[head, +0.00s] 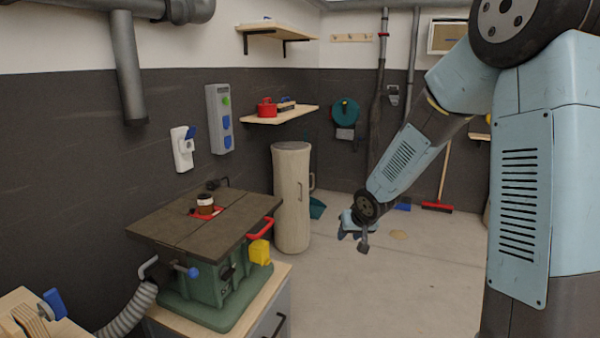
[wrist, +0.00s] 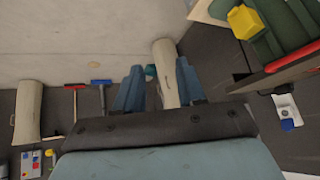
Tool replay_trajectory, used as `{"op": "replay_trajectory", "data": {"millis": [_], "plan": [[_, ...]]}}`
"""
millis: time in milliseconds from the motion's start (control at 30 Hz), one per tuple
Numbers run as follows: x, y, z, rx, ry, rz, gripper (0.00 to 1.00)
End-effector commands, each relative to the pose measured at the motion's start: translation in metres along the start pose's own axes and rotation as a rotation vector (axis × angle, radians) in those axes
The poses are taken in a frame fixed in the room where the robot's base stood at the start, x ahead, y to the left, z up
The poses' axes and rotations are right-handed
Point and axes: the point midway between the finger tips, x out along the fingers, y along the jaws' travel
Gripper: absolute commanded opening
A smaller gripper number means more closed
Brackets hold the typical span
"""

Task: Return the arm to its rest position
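My arm (head: 405,160) reaches down and left from the right side of the head view, its links light blue and dark grey. My gripper (head: 355,232) hangs in open air over the bare floor, to the right of the beige cylindrical bin. In the wrist view, the two blue fingers of my gripper (wrist: 158,88) stand apart with nothing held between them. The beige bin (wrist: 165,62) shows beyond the gap between the fingers.
A green machine with a dark tabletop (head: 165,225) stands at left with a red handle and yellow box. The beige bin (head: 292,200) stands behind it. A red broom (head: 437,207) leans at the back wall. The floor (head: 400,285) in front is clear.

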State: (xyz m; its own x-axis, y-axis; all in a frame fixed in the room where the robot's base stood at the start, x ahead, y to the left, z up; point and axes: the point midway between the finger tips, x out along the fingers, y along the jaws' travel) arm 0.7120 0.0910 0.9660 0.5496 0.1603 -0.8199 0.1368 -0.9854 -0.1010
Motion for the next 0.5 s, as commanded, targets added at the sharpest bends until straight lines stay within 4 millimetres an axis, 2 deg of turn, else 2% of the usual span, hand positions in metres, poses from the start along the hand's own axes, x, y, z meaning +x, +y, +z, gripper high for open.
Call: {"op": "replay_trajectory", "data": {"millis": [33, 200, 500], "plan": [[-0.016, 0.005, -0.002, -0.006, 0.005, 0.030, 0.39], [-0.065, 0.020, -0.003, -0.020, 0.000, 0.120, 0.39], [-0.153, 0.038, 0.012, -0.012, -0.019, 0.235, 0.39]]}}
